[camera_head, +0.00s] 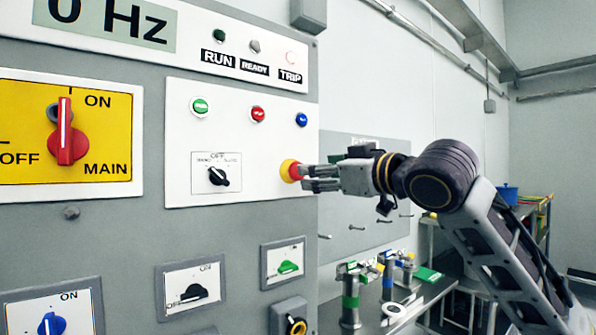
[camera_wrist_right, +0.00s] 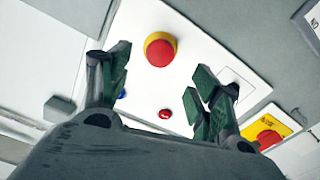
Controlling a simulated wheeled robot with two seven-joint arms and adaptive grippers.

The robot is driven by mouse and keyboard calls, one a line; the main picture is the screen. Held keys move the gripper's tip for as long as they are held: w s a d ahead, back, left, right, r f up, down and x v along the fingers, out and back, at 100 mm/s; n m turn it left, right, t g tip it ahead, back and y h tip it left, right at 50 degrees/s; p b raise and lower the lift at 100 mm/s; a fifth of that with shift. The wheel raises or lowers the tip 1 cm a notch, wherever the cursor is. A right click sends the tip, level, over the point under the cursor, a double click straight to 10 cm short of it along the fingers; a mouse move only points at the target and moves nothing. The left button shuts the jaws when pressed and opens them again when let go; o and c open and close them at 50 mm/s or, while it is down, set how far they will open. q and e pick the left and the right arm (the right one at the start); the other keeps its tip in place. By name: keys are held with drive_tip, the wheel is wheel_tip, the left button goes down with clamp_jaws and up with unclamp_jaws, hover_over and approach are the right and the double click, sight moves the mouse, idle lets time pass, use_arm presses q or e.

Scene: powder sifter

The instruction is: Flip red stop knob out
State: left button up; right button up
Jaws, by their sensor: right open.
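The red stop knob (camera_head: 295,171) with its yellow collar sits at the right edge of the white button panel (camera_head: 240,130) in the head view. It also shows in the right wrist view (camera_wrist_right: 161,50), top centre, between and beyond the fingertips. My right gripper (camera_head: 306,179) comes in from the right with its fingertips at the knob and partly covering it. The fingers are open, one on each side of the knob in the wrist view. I cannot tell whether they touch it. My left gripper is not in view.
The panel also carries green, red (camera_head: 258,114) and blue (camera_head: 301,119) buttons and a black selector (camera_head: 217,177). A red main switch (camera_head: 66,135) on yellow is at the left. A workbench (camera_head: 420,300) with tools stands below my right arm.

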sight(295, 171)
drive_tip(key=p+x, duration=0.1)
drive_tip(key=x, duration=0.7)
drive_tip(key=shift+w+a, duration=0.2)
drive_tip(key=shift+w, duration=0.05)
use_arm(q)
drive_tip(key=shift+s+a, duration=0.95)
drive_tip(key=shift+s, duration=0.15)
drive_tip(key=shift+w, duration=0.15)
